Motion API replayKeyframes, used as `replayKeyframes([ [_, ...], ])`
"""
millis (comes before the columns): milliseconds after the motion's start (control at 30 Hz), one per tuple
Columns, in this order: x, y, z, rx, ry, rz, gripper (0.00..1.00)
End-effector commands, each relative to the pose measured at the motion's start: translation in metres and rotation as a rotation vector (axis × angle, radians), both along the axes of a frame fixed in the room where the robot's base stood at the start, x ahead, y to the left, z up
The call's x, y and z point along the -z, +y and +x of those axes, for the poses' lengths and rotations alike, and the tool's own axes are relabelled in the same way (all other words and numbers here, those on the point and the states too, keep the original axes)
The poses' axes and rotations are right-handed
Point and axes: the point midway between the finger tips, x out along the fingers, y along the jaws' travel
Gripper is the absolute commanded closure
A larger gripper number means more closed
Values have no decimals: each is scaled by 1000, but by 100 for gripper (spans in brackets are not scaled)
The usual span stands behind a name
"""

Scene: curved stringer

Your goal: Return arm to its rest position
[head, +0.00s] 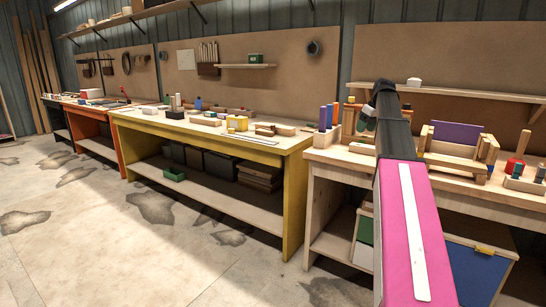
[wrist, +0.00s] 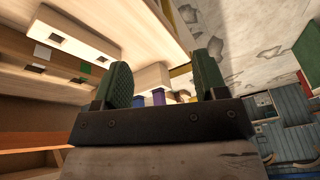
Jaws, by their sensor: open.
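My arm reaches from the lower right of the head view, its pink link in front, up over the light wooden workbench (head: 318,157). My gripper (head: 367,117) is at the arm's far end, above the left part of that bench. It is small there and partly hidden by the dark wrist. In the wrist view my gripper (wrist: 163,75) shows two green ribbed fingers spread well apart. Nothing is held between them. Blurred wooden pieces and a purple piece (wrist: 158,97) show beyond the fingers, apart from them as far as I can tell.
Purple and orange upright blocks (head: 326,118) stand left of my gripper. A wooden holder with a purple panel (head: 457,133) stands to its right. A shelf (head: 455,92) runs along the wall behind. A yellow workbench (head: 285,144) stands further left. The floor (head: 110,240) in front is clear.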

Motion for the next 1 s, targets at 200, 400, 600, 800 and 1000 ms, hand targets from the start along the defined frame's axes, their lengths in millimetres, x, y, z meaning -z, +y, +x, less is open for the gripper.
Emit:
replayKeyframes([
  [200, 110, 45, -29, 111, 69, -9, 34],
  [400, 196, 82, -62, 208, 124, -26, 34],
  [600, 274, 116, -104, 301, 170, -51, 34],
  [800, 341, 147, -155, 387, 209, -82, 34],
  [1000, 399, 174, -213, 467, 240, -118, 34],
])
